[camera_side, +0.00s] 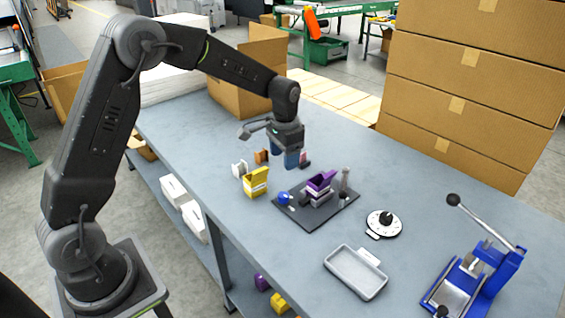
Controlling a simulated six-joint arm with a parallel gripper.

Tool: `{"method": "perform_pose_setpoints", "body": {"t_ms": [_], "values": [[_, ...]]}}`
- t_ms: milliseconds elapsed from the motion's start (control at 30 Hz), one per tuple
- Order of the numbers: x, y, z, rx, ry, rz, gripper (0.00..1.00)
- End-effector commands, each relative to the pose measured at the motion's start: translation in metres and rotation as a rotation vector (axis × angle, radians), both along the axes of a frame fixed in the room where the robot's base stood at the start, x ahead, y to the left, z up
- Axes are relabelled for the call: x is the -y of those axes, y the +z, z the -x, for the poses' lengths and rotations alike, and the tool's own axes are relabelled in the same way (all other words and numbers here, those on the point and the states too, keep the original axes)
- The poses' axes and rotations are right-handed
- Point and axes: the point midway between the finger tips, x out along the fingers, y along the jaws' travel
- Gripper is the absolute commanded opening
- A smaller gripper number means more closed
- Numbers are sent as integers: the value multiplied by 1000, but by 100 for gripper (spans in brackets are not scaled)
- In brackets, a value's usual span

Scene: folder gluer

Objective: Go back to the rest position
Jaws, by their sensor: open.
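My gripper (290,160) points down above the grey table (385,180), with its two blue fingers apart. It is near the back edge of a dark plate (327,217) that carries a purple box-like part (321,181), a blue round part (284,198) and a grey upright post (345,181). I see nothing held between the fingers. A yellow box (256,181) stands left of the plate. A small white part (239,168) and a small brown part (262,157) stand behind the yellow box, close to my gripper.
A white dial (383,223) and a light grey tray (356,273) lie on the table's front right. A blue lever press (475,275) stands at the right. Large stacked cartons (465,100) rise behind the table, and an open carton (240,98) stands at its far end.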

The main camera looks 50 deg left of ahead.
Motion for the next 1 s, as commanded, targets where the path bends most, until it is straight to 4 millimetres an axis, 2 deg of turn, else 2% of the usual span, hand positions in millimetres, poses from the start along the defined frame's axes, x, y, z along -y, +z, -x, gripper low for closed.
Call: {"method": "perform_pose_setpoints", "body": {"t_ms": [167, 300, 400, 533, 700, 800, 900, 1000], "values": [[10, 38, 20, 55, 14, -3, 61], [24, 82, 58, 129, 39, -3, 61], [33, 108, 88, 182, 56, 0, 61], [44, 132, 131, 254, 81, 8, 61], [56, 149, 188, 344, 110, 26, 61], [62, 151, 219, 395, 127, 39, 61], [65, 149, 244, 437, 142, 51, 61], [67, 146, 260, 465, 153, 61, 61]]}}
